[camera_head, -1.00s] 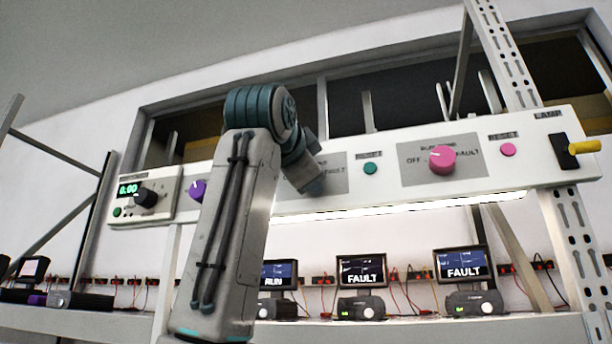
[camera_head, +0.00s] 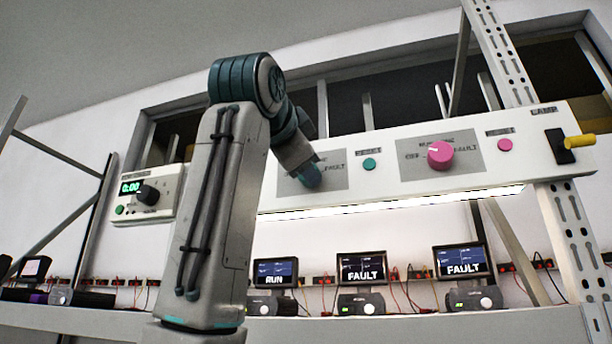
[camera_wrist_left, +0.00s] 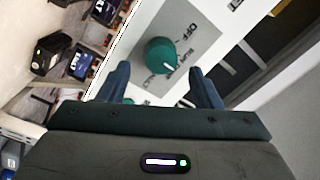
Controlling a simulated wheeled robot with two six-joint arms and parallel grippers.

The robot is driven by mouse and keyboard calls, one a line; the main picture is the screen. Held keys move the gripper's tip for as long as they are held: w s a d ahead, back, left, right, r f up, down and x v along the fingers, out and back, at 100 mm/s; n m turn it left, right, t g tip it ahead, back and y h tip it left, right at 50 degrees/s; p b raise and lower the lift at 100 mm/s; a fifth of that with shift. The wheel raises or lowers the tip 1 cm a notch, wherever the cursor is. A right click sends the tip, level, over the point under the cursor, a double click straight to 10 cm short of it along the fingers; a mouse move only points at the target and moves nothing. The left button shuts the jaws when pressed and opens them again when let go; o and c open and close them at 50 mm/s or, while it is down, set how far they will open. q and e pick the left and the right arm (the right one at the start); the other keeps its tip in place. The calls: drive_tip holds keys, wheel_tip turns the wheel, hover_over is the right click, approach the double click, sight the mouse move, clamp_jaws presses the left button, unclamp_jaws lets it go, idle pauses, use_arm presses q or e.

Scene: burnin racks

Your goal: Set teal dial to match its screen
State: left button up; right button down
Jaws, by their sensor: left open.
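The teal dial (camera_wrist_left: 162,55) sits on a grey plate on the white panel, seen in the left wrist view. A short white mark shows near its lower right edge; I cannot tell for sure which label it points to. OFF and FAULT lettering is partly visible around it. My left gripper (camera_wrist_left: 160,88) is open, its blue fingers apart on either side of the dial's lower end, with nothing between them. In the head view my left gripper (camera_head: 308,176) covers the dial. The screens read RUN (camera_head: 275,273), FAULT (camera_head: 361,268) and FAULT (camera_head: 463,262). My right gripper is not in view.
A teal button (camera_head: 369,164), pink dial (camera_head: 440,155), pink button (camera_head: 505,145) and yellow-handled lamp switch (camera_head: 580,141) lie along the panel to the right. A box with a black knob (camera_head: 148,195) and 0.00 display is at left. Cables hang behind the screens.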

use_arm(q)
drive_tip(key=b+v, duration=0.2)
drive_tip(key=v, duration=0.5)
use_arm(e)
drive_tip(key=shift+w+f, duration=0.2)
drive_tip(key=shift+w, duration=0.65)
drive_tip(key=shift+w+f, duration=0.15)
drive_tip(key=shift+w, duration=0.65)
use_arm(q)
drive_tip(key=shift+d, duration=0.1)
drive_tip(key=shift+w, duration=0.1)
